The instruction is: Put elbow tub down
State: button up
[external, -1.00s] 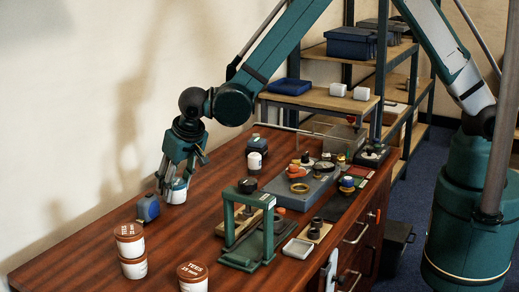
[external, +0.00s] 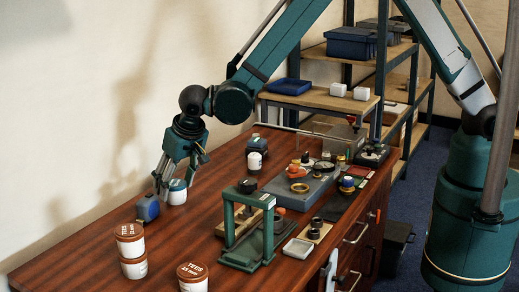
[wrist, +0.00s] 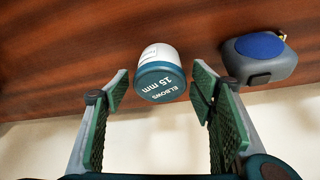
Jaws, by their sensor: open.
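The elbow tub (external: 177,192) is white with a teal lid and stands upright on the wooden bench near the wall. In the wrist view its lid (wrist: 160,83) reads "ELBOWS 15 mm". My gripper (external: 168,182) is open around the upper part of the tub or just above it. In the wrist view my gripper's fingers (wrist: 159,98) are spread, with a gap on each side of the tub. The tub's base is on the wood and nothing grips it.
A blue and grey tape measure (external: 148,208) lies close beside the tub; it also shows in the wrist view (wrist: 259,57). Stacked tubs with brown lids (external: 132,262) and another brown-lidded tub (external: 193,278) stand at the front. A green press frame (external: 248,225) stands to the right.

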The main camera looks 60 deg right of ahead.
jog(key=p+v, duration=0.2)
jog(key=v, duration=0.9)
jog(key=shift+r, duration=0.2)
jog(key=shift+s, duration=0.15)
dwell(0.6)
jog(key=s+d+r+n+t+y, duration=0.1)
jog(key=s+d+r, duration=0.6)
jog(key=d+r, duration=0.35)
jog(key=s+d+r+n, duration=0.1)
jog(key=s+d+r, duration=0.7)
jog(key=d, duration=0.4)
jog(key=s+d+r+t, duration=0.1)
jog(key=s+d, duration=0.5)
jog(key=s, duration=0.4)
jog(key=s+d+r+n+t, duration=0.1)
jog(key=s+d, duration=0.6)
jog(key=s, duration=0.4)
jog(key=shift+r, duration=0.3)
